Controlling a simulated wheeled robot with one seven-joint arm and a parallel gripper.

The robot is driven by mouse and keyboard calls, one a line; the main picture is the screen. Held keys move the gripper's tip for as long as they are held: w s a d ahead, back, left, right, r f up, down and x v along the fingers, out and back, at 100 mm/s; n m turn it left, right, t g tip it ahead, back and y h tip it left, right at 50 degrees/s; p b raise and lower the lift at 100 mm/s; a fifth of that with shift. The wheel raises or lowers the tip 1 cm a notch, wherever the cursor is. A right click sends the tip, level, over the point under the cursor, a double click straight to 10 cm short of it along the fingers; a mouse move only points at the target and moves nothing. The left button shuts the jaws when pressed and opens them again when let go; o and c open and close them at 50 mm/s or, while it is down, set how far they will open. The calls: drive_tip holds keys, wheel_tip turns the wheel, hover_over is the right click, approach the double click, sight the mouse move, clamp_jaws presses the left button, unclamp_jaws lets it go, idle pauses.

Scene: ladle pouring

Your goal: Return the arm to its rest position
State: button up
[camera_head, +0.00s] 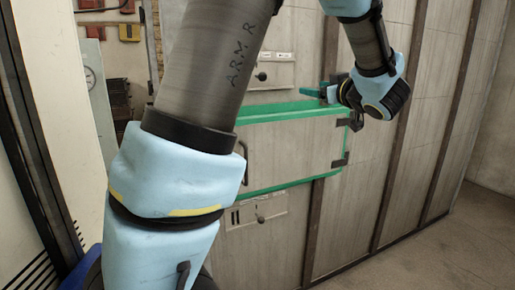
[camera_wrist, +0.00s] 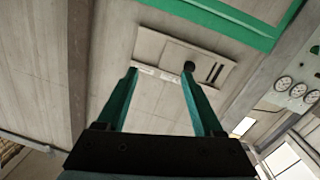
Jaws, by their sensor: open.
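My arm crosses the head view, with its big links in the left and middle and its wrist at the upper right. My gripper (camera_head: 322,92) shows there as green fingers pointing left, in front of the panelled wall near a green-framed hatch (camera_head: 290,150). In the wrist view my gripper (camera_wrist: 160,80) has its two green fingers spread wide with nothing between them. Beyond the fingertips is a pale wall plate (camera_wrist: 180,55) with a dark knob. I cannot tell the exact gap between the gripper and the hatch.
A grey panelled wall (camera_head: 395,190) with dark upright strips runs behind my arm. A lower plate with a knob (camera_head: 255,212) is below the hatch. Bare floor (camera_head: 450,245) lies at the lower right. Round gauges (camera_wrist: 298,90) show at the right of the wrist view.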

drive_tip(key=a+f+m+g+h, duration=0.3)
drive_tip(key=a+f+h, duration=0.1)
drive_tip(key=f, duration=0.3)
drive_tip(key=a+f+m+g+h, duration=0.3)
drive_tip(key=a+f+m+h, duration=0.1)
drive_tip(key=f, duration=0.3)
drive_tip(key=s+a+f+g+y, duration=0.1)
drive_tip(key=s+a+f+g, duration=0.3)
drive_tip(key=s+a, duration=0.3)
drive_tip(key=s+a+f+m+g, duration=0.1)
drive_tip(key=s+a+f+g, duration=0.4)
drive_tip(key=s, duration=0.7)
wheel_tip(320, 180, down, 2)
drive_tip(key=a, duration=0.2)
drive_tip(key=shift+s+a+f+y, duration=0.15)
drive_tip(key=shift+a+f+y, duration=0.15)
drive_tip(key=shift+y, duration=0.1)
